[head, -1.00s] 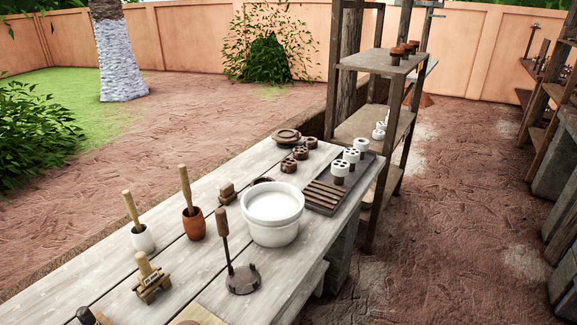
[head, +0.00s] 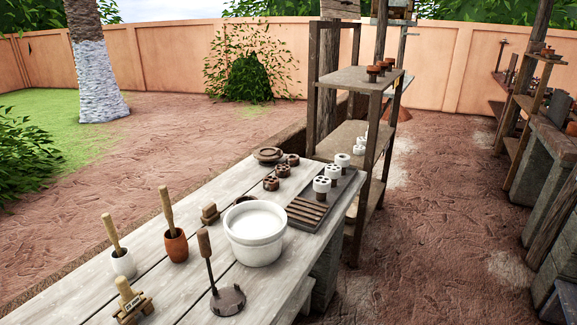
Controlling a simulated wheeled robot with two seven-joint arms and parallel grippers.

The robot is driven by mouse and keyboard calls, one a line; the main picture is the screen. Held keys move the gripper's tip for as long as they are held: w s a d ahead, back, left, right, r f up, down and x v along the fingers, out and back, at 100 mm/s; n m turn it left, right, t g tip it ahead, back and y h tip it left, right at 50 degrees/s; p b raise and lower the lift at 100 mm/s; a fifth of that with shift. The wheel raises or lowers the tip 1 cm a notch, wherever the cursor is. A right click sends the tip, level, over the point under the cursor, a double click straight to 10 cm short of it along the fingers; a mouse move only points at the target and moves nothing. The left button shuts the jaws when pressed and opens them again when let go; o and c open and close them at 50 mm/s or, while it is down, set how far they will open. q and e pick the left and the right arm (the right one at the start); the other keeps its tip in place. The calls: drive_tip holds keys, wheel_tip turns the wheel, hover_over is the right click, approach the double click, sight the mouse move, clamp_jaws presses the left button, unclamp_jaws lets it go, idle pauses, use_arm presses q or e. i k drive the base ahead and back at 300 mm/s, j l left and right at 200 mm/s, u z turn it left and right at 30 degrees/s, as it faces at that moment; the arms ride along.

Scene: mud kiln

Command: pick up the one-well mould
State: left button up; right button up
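I cannot tell which piece is the one-well mould. Small round brown pieces with holes in their tops stand at the table's far end, one nearer (head: 270,184) and one farther (head: 292,160). White pieces stand on dark stems on a slatted board, the front one (head: 322,184) and the middle one (head: 334,172) showing several holes; the rear one (head: 342,159) is too small to read. A flat round brown piece (head: 268,154) lies behind the brown ones. Neither of my grippers is in view.
A white tub (head: 255,240) stands on the plank table (head: 178,277). Near it are an upright-handled iron tool (head: 228,300), two small pots with pestles (head: 174,246) and a wooden stamp (head: 131,302). A shelf rack (head: 348,78) stands beyond; bare ground lies right.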

sight(291, 160)
drive_tip(key=i+l, duration=0.15)
drive_tip(key=l, duration=0.25)
drive_tip(key=i+l+u, duration=0.1)
drive_tip(key=l, duration=0.3)
drive_tip(key=i+l, duration=0.25)
drive_tip(key=l, duration=0.15)
drive_tip(key=u, duration=0.05)
